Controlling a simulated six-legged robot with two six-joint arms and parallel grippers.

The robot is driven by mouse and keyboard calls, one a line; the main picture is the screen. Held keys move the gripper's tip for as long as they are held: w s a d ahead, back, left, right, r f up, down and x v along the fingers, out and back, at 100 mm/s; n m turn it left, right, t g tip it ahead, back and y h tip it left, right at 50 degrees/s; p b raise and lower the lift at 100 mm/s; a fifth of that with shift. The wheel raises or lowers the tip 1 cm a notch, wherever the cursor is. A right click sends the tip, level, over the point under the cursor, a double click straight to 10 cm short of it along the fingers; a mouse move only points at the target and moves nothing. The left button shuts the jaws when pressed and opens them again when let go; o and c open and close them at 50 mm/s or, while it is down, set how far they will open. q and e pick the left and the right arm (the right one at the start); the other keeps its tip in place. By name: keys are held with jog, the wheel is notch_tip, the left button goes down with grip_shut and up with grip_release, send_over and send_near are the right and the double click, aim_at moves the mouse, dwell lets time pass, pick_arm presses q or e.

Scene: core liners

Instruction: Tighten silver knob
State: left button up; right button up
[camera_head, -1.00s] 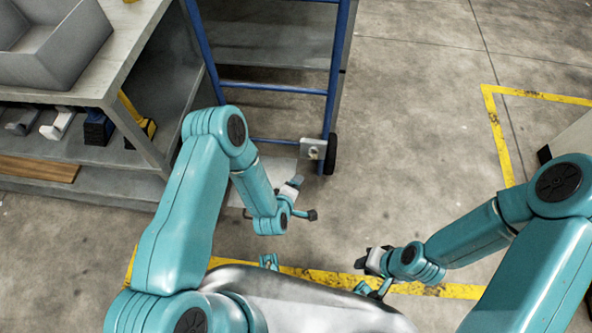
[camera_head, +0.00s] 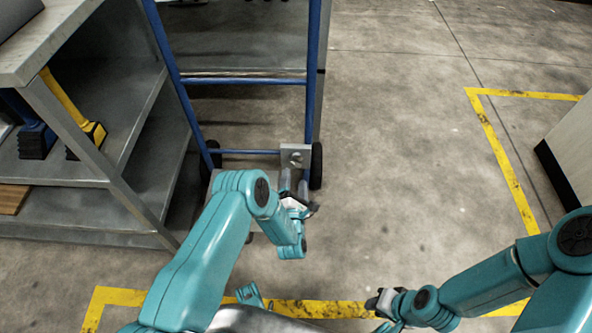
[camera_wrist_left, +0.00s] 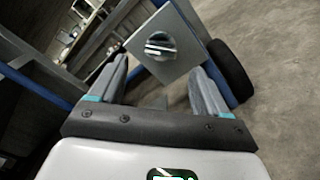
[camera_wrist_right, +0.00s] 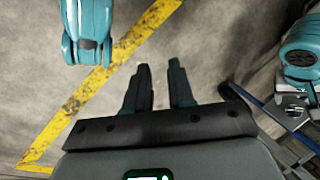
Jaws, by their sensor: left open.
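The silver knob (camera_head: 296,158) is a round knob on a square grey plate (camera_head: 287,150), fixed low on the blue-framed cart beside its wheel. In the left wrist view the knob (camera_wrist_left: 160,47) shows clearly, with a raised bar across its face. My left gripper (camera_head: 294,183) is just in front of the plate. Its open fingers (camera_wrist_left: 160,78) frame the plate's lower part, with the knob beyond the tips, and nothing is held. My right gripper (camera_head: 372,300) is low over the floor, away from the knob. Its fingers (camera_wrist_right: 160,68) are apart with nothing between them.
The blue cart frame (camera_head: 240,81) has a black wheel (camera_head: 316,166) right of the plate. A grey metal shelf unit (camera_head: 90,170) stands at the left. A pale cabinet (camera_head: 572,150) is at the right. Open floor with yellow tape (camera_head: 490,135) lies between.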

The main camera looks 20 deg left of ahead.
aim_at(295, 164)
pick_arm(q)
jog(key=b+x, duration=0.1)
jog(key=x, duration=0.4)
jog(key=shift+f+b, duration=0.15)
jog(key=shift+b, duration=0.2)
jog(key=shift+x, duration=0.8)
pick_arm(e)
jog(key=shift+w+d+f+t, duration=0.15)
jog(key=shift+w+f, duration=0.3)
jog(key=shift+f, duration=0.25)
jog(key=shift+w+f+t, duration=0.15)
jog(key=shift+w+f, duration=0.25)
jog(key=shift+f, duration=0.25)
pick_arm(q)
jog(key=c, duration=1)
